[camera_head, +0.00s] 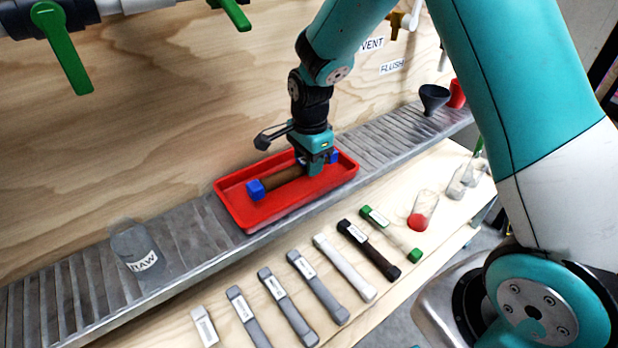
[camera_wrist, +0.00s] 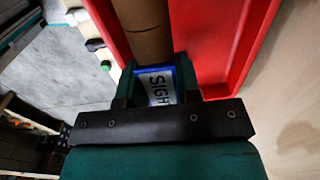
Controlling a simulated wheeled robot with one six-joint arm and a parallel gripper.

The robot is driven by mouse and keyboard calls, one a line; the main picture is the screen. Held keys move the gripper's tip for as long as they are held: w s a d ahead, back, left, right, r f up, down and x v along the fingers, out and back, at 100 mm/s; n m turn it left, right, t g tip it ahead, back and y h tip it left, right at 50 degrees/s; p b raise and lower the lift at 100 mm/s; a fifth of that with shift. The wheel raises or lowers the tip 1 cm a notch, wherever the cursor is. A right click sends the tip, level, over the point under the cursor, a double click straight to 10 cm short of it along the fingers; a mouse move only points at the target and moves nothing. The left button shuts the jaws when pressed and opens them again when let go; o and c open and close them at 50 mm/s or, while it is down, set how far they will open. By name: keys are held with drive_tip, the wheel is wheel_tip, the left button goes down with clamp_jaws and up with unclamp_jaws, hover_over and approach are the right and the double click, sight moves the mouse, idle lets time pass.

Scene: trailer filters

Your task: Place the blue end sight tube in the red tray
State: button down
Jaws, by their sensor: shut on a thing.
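The blue end sight tube (camera_head: 283,180) has a brown middle and blue ends. It lies lengthwise within the red tray (camera_head: 232,212), low between its walls; I cannot tell whether it touches the tray floor. My gripper (camera_head: 319,163) points down at the tube's far right end and is shut on it. In the wrist view, my gripper's fingers (camera_wrist: 160,82) close on both sides of the blue end with a label reading "SIGH". The tube's brown body (camera_wrist: 146,30) extends away beside the red tray's floor and wall (camera_wrist: 262,40).
The tray sits on a slatted metal shelf (camera_head: 75,290). A clear "RAW" jar (camera_head: 137,250) stands to its left, and a dark funnel (camera_head: 433,98) to its right. Several labelled tubes (camera_head: 287,305) lie in a row on the wooden ledge in front. Green-handled valves (camera_head: 62,48) hang above.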

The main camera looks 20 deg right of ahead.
sight(309, 185)
drive_tip(key=shift+f+b, duration=0.35)
drive_tip(key=shift+f, duration=1.75)
drive_tip(key=shift+f, duration=0.15)
drive_tip(key=c, duration=0.8)
unclamp_jaws()
